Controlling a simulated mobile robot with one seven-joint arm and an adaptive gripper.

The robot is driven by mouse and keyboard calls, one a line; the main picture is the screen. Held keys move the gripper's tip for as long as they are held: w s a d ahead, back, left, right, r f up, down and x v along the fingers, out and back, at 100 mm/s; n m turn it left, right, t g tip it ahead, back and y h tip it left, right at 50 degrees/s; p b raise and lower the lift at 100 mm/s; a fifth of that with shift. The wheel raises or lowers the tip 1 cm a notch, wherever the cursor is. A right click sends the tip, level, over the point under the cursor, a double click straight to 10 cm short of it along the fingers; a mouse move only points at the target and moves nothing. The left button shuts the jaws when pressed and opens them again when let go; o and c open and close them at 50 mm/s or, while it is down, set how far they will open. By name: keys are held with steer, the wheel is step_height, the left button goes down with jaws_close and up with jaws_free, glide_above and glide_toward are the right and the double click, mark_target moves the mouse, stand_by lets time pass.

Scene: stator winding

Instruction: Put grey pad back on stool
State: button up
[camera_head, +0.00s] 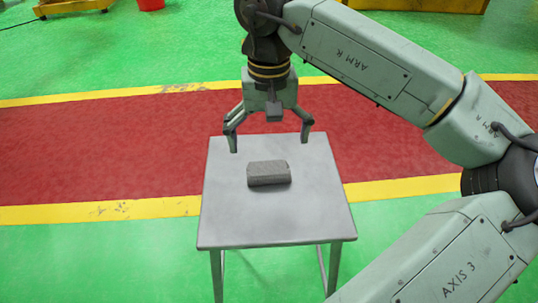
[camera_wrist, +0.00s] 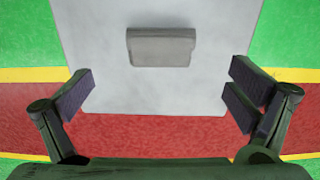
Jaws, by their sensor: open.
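The grey pad (camera_head: 268,174) lies on the grey stool top (camera_head: 310,220), near its middle. In the wrist view the pad (camera_wrist: 160,47) shows as a grey block lying crosswise, with bare stool top (camera_wrist: 160,95) around it. My gripper (camera_head: 269,143) is open and empty, with its fingers spread wide. It hangs over the far edge of the stool, behind the pad in the head view and apart from it. In the wrist view the two fingers (camera_wrist: 160,98) stand at left and right, with the pad beyond their tips. I cannot tell the exact height of the fingertips over the stool.
A red floor lane (camera_head: 100,145) with yellow borders runs behind the stool, with green floor either side. A yellow cart (camera_head: 75,7) and a red bucket (camera_head: 150,4) stand far back at the left. The stool top around the pad is clear.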

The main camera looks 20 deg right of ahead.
step_height(320, 180, up, 5)
steer(key=shift+f, duration=0.1)
stand_by(0.6)
